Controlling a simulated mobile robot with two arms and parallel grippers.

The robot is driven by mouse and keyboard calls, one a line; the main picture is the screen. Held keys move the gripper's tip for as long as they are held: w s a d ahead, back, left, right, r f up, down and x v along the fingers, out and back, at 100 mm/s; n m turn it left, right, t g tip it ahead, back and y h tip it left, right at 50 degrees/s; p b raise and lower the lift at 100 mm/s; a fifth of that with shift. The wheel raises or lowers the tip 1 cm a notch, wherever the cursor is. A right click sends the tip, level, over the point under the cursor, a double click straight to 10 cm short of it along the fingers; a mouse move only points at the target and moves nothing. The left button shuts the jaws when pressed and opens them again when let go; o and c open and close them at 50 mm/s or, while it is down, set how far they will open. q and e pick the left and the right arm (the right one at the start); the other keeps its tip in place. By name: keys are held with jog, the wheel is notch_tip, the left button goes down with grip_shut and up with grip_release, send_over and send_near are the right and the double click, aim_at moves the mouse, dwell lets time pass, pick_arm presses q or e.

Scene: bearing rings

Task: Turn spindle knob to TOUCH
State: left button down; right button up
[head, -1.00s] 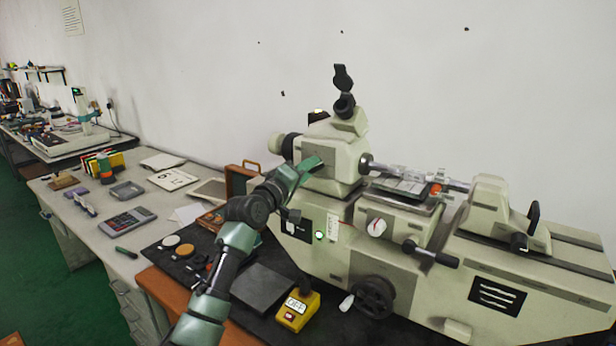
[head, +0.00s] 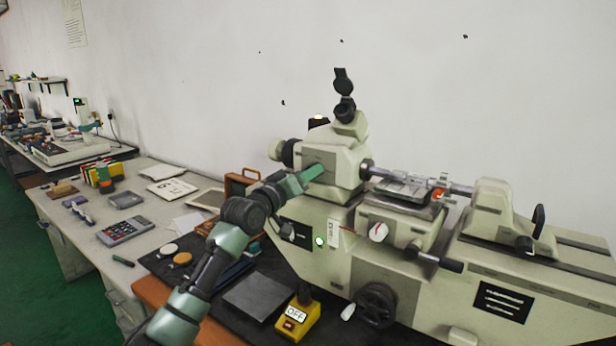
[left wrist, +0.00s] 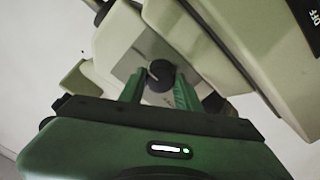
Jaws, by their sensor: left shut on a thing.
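The spindle knob (left wrist: 160,72) is a dark round knob on a grey plate of the machine's headstock (head: 333,158). In the left wrist view it sits between the two green fingers of my left gripper (left wrist: 159,82), which is shut on it. In the head view my left gripper (head: 313,173) reaches the front of the headstock, and the knob is hidden behind its fingers. I cannot read the knob's setting or a TOUCH mark in either view. My right gripper is not in view.
A clear spindle part (head: 440,180) spans toward the tailstock (head: 495,208). A calculator (head: 125,231) lies on the desk at left.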

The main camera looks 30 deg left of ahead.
pick_arm(q)
jog(key=shift+f, duration=0.2)
jog(key=c, duration=1)
grip_release()
jog(key=shift+r, duration=0.1)
jog(key=shift+s, duration=0.1)
jog(key=shift+s, duration=0.3)
jog(key=s+b, duration=0.2)
jog(key=s, duration=0.5)
jog(key=shift+f, duration=0.2)
jog(key=shift+a+f, duration=0.1)
